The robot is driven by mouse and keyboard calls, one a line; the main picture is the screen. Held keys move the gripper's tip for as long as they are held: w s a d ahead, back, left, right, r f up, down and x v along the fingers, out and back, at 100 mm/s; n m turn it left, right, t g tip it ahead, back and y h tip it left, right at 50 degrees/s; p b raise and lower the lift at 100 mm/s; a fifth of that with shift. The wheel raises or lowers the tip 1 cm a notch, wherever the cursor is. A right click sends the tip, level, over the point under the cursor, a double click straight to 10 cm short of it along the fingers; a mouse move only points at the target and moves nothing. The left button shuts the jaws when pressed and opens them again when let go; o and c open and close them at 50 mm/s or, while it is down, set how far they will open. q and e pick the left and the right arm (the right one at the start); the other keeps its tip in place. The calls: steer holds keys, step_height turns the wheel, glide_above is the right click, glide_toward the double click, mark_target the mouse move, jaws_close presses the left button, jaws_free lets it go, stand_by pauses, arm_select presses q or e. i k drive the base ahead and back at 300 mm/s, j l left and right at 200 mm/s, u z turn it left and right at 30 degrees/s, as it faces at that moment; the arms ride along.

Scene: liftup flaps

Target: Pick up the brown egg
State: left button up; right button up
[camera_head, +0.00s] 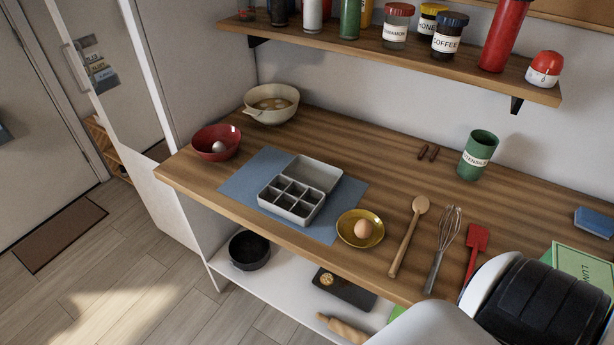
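A brown egg (363,229) rests in a small yellow bowl (345,234) near the front edge of the wooden counter. A pale egg (218,147) sits in a red bowl (230,137) at the counter's left end. A grey egg box (318,174) with its lid open lies on a blue mat (236,189), left of the yellow bowl; its compartments look empty. Part of my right arm fills the lower right corner, but its gripper does not show. My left gripper is not in view.
A cream bowl (285,114) with tan contents stands at the back left. A wooden spoon (408,237), whisk (442,249) and red spatula (476,241) lie right of the yellow bowl. A green utensils pot (478,155) stands behind them. A shelf of jars (395,48) hangs above.

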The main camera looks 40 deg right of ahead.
mark_target(363, 229)
steer(key=z, duration=1.7)
steer(key=j+z, duration=0.15)
steer(key=z, duration=0.25)
steer(key=j+z, duration=0.15)
steer(key=z, duration=0.25)
steer(key=k+j+z, duration=0.15)
steer(key=z, duration=0.25)
steer(key=j+z, duration=0.1)
steer(key=z, duration=0.3)
steer(key=k+j, duration=0.15)
steer(key=k, duration=0.15)
